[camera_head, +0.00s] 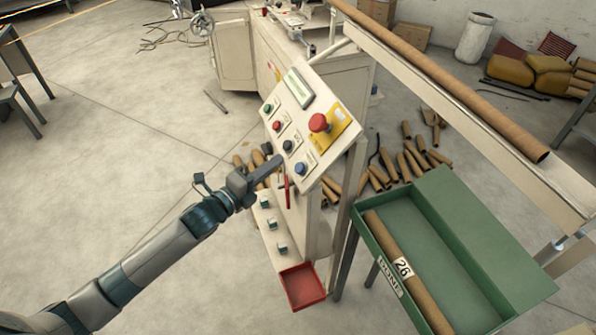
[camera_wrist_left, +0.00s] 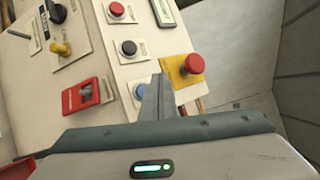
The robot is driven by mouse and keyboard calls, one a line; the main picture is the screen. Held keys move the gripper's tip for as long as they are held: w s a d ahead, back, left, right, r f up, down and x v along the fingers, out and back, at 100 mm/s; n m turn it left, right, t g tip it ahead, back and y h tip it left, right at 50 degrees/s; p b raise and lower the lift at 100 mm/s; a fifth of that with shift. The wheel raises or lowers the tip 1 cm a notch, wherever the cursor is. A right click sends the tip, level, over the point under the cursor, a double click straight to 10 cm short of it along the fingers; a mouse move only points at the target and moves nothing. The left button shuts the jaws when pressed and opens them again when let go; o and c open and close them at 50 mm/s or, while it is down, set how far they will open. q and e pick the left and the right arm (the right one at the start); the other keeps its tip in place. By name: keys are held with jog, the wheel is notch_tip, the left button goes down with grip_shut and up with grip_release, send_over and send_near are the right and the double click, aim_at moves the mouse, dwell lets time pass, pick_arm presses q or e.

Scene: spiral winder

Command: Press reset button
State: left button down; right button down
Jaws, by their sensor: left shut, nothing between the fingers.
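The slanted control panel (camera_head: 300,105) carries a green button (camera_head: 267,108), a red button (camera_head: 277,125), a black button (camera_head: 287,145) and a blue button (camera_head: 300,168), with labels too small to read. In the left wrist view the blue button (camera_wrist_left: 139,91) is just left of my shut fingers, and the black button (camera_wrist_left: 129,47) is above it. My left gripper (camera_head: 278,160) is shut and empty, its tips in front of the panel's lower left part, close to the black and blue buttons. I cannot tell whether it touches the panel. My right gripper is not in view.
A red mushroom emergency stop (camera_head: 319,122) on a yellow plate sticks out near the buttons; it is right of my fingers in the wrist view. A red tray (camera_head: 302,286) sits below. A green bin (camera_head: 452,215) holds a tube marked 26. Cardboard tubes lie on the floor.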

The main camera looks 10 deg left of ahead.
aim_at(299, 168)
pick_arm(q)
jog(key=w+d+f, duration=0.1)
jog(key=d+f+b, duration=0.1)
jog(key=shift+w+d+f+b, duration=0.3)
jog(key=shift+w+d, duration=0.05)
jog(key=shift+w, duration=0.05)
dwell(0.8)
dwell(0.9)
jog(key=shift+d+f, duration=0.1)
jog(key=shift+w+d+f, duration=0.15)
jog(key=shift+w, duration=0.05)
dwell(0.3)
jog(key=shift+d+f, duration=0.1)
dwell(0.7)
